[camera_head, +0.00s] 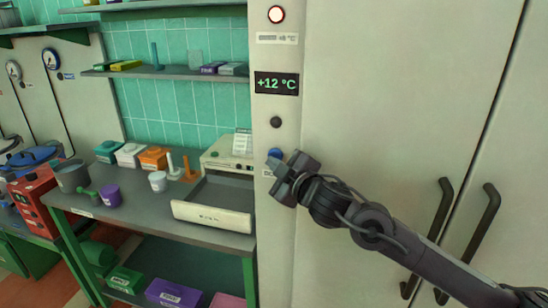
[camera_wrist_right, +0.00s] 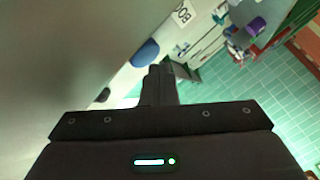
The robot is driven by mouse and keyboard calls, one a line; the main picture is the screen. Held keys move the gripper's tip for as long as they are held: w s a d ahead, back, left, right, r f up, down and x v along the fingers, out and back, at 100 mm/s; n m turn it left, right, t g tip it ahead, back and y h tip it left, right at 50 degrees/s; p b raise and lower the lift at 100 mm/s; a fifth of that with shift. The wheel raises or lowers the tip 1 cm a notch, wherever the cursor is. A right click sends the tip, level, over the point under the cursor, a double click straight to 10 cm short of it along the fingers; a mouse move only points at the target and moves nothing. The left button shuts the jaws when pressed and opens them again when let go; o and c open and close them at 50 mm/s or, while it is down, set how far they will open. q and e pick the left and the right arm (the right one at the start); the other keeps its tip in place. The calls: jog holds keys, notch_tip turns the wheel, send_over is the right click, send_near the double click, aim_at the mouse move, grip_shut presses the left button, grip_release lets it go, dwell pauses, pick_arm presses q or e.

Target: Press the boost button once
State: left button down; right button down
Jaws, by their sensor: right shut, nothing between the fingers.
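The blue boost button (camera_head: 275,153) is a round dome on the pale column of the tall cabinet, below the +12 °C display. My right gripper (camera_head: 278,175) is at the column just below the button and partly covers the label area. In the right wrist view its shut, empty fingers (camera_wrist_right: 161,74) end right beside the button. I cannot tell whether they touch it. My left gripper is not in view.
Dark door handles (camera_head: 440,210) stand out at right. A workbench (camera_head: 130,215) with a pale machine (camera_head: 215,215) and small items stands left.

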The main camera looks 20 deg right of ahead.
jog(key=shift+w+d+r, duration=0.1)
jog(key=shift+d+r, duration=0.25)
jog(key=shift+r, duration=0.15)
jog(key=s+a, duration=0.1)
jog(key=s+a+f+b, duration=0.1)
jog(key=s+a, duration=0.1)
jog(key=shift+s, duration=0.25)
jog(key=shift+d+f, duration=0.1)
dwell(0.4)
